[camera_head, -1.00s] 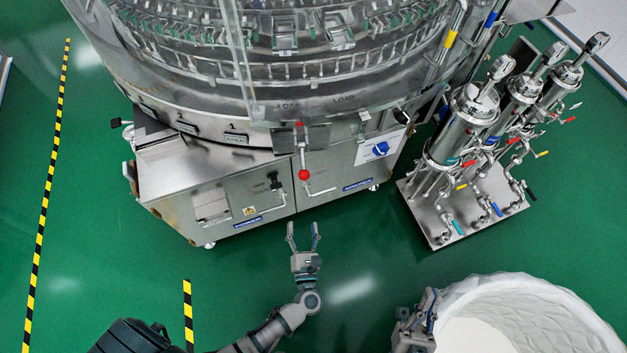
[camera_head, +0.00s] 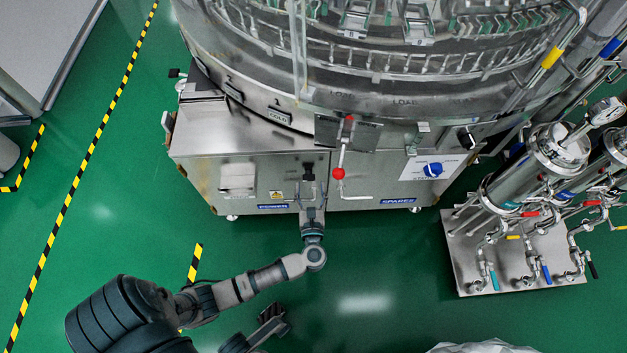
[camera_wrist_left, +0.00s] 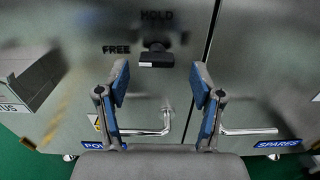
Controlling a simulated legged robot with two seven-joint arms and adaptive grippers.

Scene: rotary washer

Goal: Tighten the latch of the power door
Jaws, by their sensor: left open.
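The power door (camera_head: 263,165) is the left metal door of the washer's base, with a blue POWER label (camera_head: 272,207). Its latch (camera_head: 308,170) is a small black knob near the door's upper right. In the left wrist view the latch (camera_wrist_left: 156,57) lies ahead, roughly centred between the fingers, with HOLD printed above it and FREE to its left. My left gripper (camera_head: 312,190) is open in front of the door. In the left wrist view the gripper (camera_wrist_left: 159,88) shows nothing between its fingers. My right gripper (camera_head: 270,325) shows dark and partly at the bottom edge; its fingers are unclear.
The door handle bar (camera_wrist_left: 145,132) is below the latch. A red-knobbed lever (camera_head: 339,173) and the spares door (camera_head: 385,180) are to the right. A steel filter stand (camera_head: 515,270) stands at the right. Green floor is clear in front of the washer.

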